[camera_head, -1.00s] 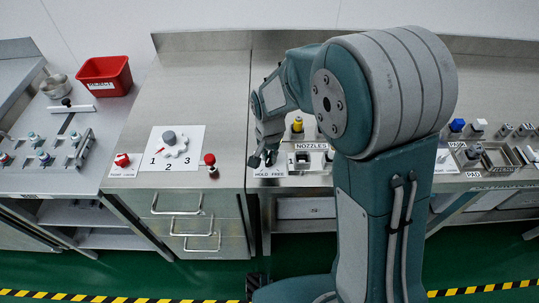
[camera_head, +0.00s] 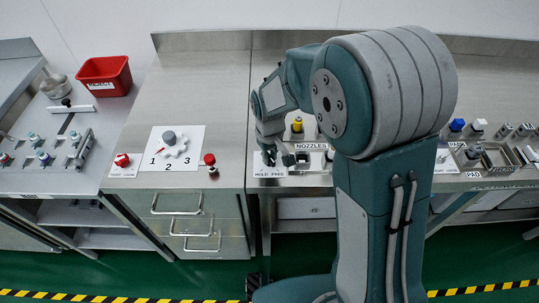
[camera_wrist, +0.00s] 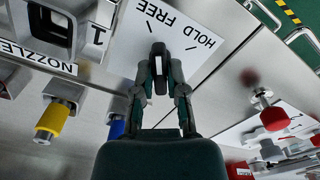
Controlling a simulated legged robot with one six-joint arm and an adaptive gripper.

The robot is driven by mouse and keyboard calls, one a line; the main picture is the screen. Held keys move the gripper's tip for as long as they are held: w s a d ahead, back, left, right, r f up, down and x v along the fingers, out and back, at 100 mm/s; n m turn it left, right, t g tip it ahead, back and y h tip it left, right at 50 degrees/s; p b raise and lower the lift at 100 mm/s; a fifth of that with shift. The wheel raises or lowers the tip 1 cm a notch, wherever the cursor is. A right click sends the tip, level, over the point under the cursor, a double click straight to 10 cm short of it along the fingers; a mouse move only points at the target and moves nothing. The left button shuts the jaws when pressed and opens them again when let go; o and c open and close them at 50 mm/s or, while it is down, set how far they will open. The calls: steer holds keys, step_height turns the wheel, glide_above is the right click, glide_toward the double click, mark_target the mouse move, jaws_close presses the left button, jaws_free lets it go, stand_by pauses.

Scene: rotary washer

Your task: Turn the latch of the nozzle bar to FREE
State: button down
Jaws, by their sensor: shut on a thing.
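My gripper (camera_wrist: 158,55) is shut on the latch (camera_wrist: 160,84), a small pale and dark handle between its fingers in the wrist view. The white label plate (camera_wrist: 150,62) under it reads HOLD FREE, upside down here, with a tick mark by each word. Which mark the latch points to is not clear, as the fingers cover most of it. In the head view my gripper (camera_head: 278,158) is over the same plate (camera_head: 269,171), with HOLD at left and FREE at right; the latch is hidden there.
The NOZZLES holder (camera_head: 311,147) stands just right of the plate, with a yellow nozzle (camera_head: 297,125) behind it. In the wrist view a blue nozzle (camera_wrist: 117,128) is close to my gripper. A red knob (camera_head: 209,159) and a 1-2-3 dial (camera_head: 169,140) are to the left.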

steer(key=shift+w+n, duration=0.1)
steer(key=shift+n, duration=0.7)
steer(key=c, duration=0.7)
jaws_free()
steer(key=shift+a, duration=0.15)
step_height(320, 180, up, 12)
steer(key=shift+f, duration=0.1)
